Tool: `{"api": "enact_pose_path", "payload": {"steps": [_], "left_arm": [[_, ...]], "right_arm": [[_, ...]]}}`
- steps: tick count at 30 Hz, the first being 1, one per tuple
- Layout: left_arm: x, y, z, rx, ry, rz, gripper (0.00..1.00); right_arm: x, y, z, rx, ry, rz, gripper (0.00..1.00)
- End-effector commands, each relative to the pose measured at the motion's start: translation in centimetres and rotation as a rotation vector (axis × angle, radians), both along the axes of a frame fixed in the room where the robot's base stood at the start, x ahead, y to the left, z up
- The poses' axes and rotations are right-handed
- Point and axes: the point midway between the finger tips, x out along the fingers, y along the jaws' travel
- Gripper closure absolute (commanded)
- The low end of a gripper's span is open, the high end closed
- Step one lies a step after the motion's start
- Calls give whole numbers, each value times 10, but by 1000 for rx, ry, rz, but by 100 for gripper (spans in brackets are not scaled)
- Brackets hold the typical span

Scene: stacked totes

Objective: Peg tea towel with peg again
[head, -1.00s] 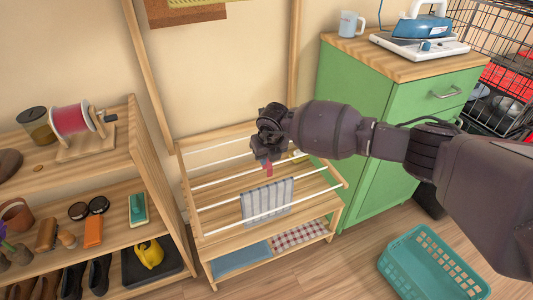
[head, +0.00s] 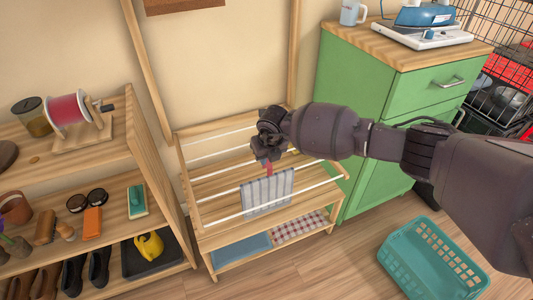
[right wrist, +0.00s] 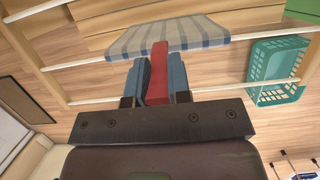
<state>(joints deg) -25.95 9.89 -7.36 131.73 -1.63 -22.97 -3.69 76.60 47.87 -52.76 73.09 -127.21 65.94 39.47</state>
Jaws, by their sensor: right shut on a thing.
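The tea towel (head: 267,193), light with blue-grey stripes, hangs over a white rail of the wooden drying rack (head: 208,219). It also shows in the right wrist view (right wrist: 190,36). My right gripper (head: 264,158) is above the towel's top edge. It is shut on a red peg, which shows between the blue fingers in the right wrist view (right wrist: 157,73). The peg's far end overlaps the towel's edge in that view. I cannot tell whether it touches the towel. My left gripper is not in view.
A blue cloth (head: 240,250) and a red checked cloth (head: 298,228) lie on the rack's lower shelf. A wooden shelf unit (head: 165,165) stands to the left, a green cabinet (head: 365,130) to the right. A teal basket (head: 432,262) sits on the floor at the right.

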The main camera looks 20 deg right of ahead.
Motion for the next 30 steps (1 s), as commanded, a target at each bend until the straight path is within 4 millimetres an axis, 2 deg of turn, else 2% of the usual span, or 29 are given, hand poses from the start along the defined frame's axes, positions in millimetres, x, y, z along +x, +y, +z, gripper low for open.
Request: {"api": "enact_pose_path", "payload": {"steps": [30], "left_arm": [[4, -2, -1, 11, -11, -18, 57]], "right_arm": [[0, 0, -42, -1, 2, -1, 100]]}}
